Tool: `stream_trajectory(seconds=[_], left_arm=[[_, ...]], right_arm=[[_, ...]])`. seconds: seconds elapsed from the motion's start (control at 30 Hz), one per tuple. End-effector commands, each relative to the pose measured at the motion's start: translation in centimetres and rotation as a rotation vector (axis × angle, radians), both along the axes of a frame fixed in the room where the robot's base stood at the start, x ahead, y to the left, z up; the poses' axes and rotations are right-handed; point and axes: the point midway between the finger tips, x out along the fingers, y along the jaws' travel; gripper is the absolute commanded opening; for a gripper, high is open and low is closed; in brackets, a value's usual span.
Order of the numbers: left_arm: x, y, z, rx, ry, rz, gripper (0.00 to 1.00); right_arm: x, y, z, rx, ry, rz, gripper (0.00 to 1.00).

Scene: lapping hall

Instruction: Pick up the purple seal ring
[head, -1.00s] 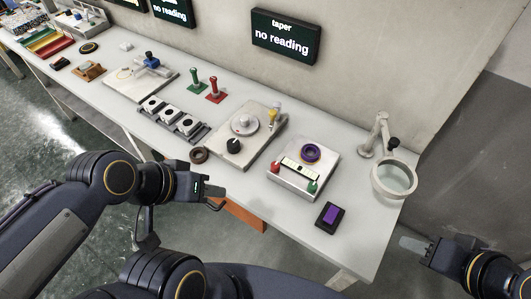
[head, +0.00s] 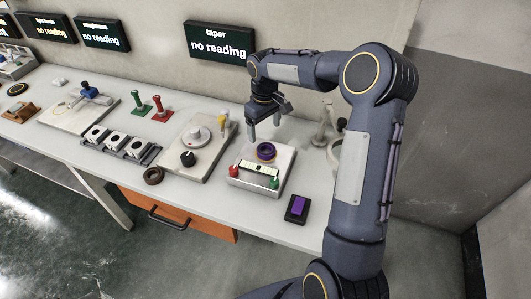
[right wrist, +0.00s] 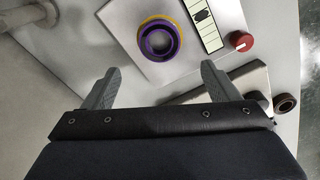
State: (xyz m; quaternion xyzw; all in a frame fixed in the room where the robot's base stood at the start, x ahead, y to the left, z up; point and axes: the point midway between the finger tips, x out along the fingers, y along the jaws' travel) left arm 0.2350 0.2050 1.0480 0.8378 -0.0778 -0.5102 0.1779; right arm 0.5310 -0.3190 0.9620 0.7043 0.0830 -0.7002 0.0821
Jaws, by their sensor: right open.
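The purple seal ring (head: 266,157) lies flat on the pale top plate of a gauge block (head: 246,180) with red and green knobs. In the right wrist view the ring (right wrist: 146,42) shows a dark purple band with a yellowish outer edge and an open centre. My right gripper (head: 264,131) hangs fingers down above and slightly behind the ring. Its fingers are spread and empty, apart from the ring. In the right wrist view the fingertips (right wrist: 160,69) sit to the near side of the ring. My left gripper is out of view.
A purple-topped black box (head: 297,208) stands right of the block. A dial plate with a black knob (head: 188,158) and a dark brown ring (head: 153,176) are to the left. A stand with a round glass (head: 334,155) is partly hidden behind my right arm.

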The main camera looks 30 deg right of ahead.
Motion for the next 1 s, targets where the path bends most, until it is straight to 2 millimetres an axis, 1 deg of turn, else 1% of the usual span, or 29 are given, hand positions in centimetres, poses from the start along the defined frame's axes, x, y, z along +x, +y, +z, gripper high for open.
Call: stream_trajectory(seconds=[0.03, 0.17, 0.37, 0.5, 0.6, 0.7, 0.9, 0.97, 1.0], left_arm=[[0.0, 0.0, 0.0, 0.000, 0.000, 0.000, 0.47], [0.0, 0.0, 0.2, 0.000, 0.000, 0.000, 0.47], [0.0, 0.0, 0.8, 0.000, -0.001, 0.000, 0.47], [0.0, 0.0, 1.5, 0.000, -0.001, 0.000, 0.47], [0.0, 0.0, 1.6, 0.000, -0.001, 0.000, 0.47], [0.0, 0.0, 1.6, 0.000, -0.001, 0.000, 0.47], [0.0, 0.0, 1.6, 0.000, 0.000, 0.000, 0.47], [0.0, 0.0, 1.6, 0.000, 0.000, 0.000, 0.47], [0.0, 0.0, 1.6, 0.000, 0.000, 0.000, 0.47]], right_arm=[[0.2, -0.1, -0.7, 0.000, 0.006, 0.003, 0.81], [0.3, -0.1, -2.1, -0.001, 0.010, 0.003, 0.81], [-0.1, -0.1, -4.3, -0.001, 0.011, 0.004, 0.81], [-0.6, 0.0, -6.4, 0.000, 0.011, 0.004, 0.81], [-0.5, -0.1, -7.7, 0.000, 0.009, 0.003, 0.81], [-0.4, -0.1, -8.2, -0.001, 0.007, 0.003, 0.81], [-0.4, -0.1, -8.3, -0.001, 0.006, 0.003, 0.81], [-0.4, -0.1, -8.3, -0.001, 0.006, 0.003, 0.75], [-0.4, -0.1, -8.3, -0.001, 0.006, 0.003, 0.69]])
